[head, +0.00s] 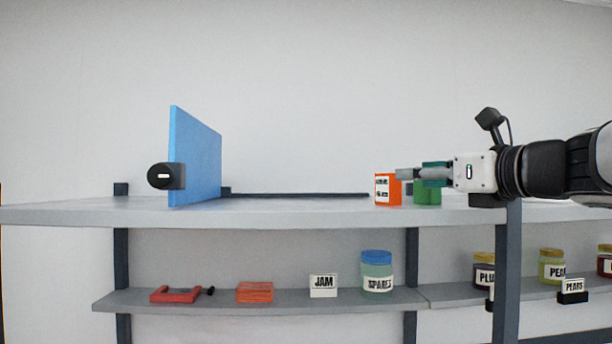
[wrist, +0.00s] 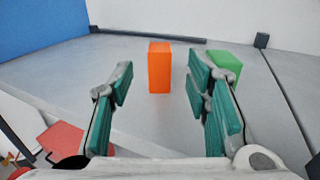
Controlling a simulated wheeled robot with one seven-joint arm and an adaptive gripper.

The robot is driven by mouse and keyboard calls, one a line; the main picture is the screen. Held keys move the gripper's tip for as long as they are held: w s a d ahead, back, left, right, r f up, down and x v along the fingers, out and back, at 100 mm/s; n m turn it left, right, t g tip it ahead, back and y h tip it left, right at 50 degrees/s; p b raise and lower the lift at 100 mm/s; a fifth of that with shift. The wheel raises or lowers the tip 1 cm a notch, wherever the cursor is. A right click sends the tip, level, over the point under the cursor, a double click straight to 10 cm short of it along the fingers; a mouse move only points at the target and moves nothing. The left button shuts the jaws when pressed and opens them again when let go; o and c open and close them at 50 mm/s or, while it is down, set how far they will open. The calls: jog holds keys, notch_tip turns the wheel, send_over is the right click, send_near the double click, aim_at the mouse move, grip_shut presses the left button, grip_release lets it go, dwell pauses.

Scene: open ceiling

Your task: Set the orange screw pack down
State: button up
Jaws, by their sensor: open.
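The orange screw pack (head: 388,190) is a small box with a white label, standing upright on the upper shelf (head: 290,211) in the head view. It also shows in the wrist view (wrist: 160,68), standing on the grey surface ahead of and between the two finger pads. My gripper (head: 408,174) is at the pack's right side in the head view. In the wrist view my gripper (wrist: 161,100) has its green-padded fingers spread wide, with nothing held between them. The pads look apart from the pack.
A green box (head: 428,191) stands just right of the pack, close to the right finger. A blue panel (head: 196,157) stands at left. A dark rail (head: 300,195) runs along the shelf back. The lower shelf holds a spares jar (head: 377,272) and other items. The shelf between panel and pack is clear.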

jog(key=v, duration=0.3)
jog(key=shift+s+d, duration=0.1)
jog(key=shift+s, duration=0.05)
dwell(0.5)
